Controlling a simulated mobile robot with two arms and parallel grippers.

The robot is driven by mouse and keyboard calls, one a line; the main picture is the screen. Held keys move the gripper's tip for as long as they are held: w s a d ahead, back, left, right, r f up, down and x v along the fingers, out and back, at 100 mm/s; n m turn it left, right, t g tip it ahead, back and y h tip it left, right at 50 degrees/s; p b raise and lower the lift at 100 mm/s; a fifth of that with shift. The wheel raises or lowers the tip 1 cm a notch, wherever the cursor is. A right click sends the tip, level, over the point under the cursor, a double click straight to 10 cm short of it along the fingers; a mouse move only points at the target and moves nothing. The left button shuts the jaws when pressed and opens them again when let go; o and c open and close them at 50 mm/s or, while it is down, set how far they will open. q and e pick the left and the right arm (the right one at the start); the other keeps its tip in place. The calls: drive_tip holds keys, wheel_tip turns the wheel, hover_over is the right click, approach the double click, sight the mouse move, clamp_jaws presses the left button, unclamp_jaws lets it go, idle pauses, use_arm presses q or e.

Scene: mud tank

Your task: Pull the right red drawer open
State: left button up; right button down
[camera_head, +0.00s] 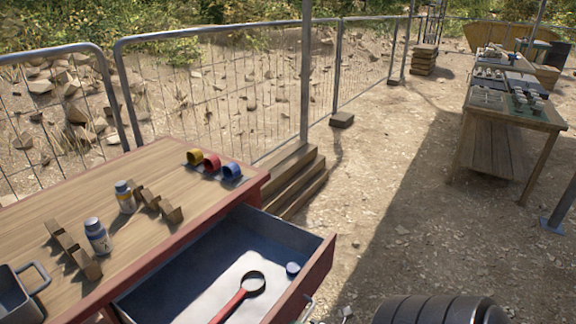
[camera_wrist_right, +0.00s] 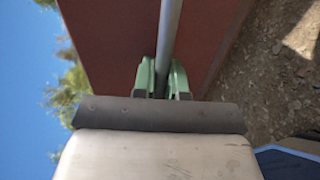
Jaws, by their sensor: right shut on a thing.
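The red drawer (camera_head: 318,272) stands open in the head view, pulled out from the red-edged wooden bench (camera_head: 150,165). In the right wrist view, the green fingers of my right gripper (camera_wrist_right: 162,78) are shut on a grey bar handle (camera_wrist_right: 168,35) in front of the red drawer face. Part of a metal handle (camera_head: 304,310) shows at the drawer front in the head view. My left gripper is not in view.
On the bench stand two small bottles (camera_head: 97,236), wooden notched racks (camera_head: 155,204), yellow, red and blue cups (camera_head: 211,162) and a grey metal bin (camera_head: 18,292). A wire fence (camera_head: 230,90) runs behind. Wooden steps (camera_head: 297,180) sit beside the bench. Open ground lies to the right.

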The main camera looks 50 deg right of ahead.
idle(0.3)
drive_tip(key=c, duration=1.2)
unclamp_jaws()
drive_tip(key=v, duration=1.1)
drive_tip(key=shift+d, duration=0.1)
drive_tip(key=shift+f, duration=0.15)
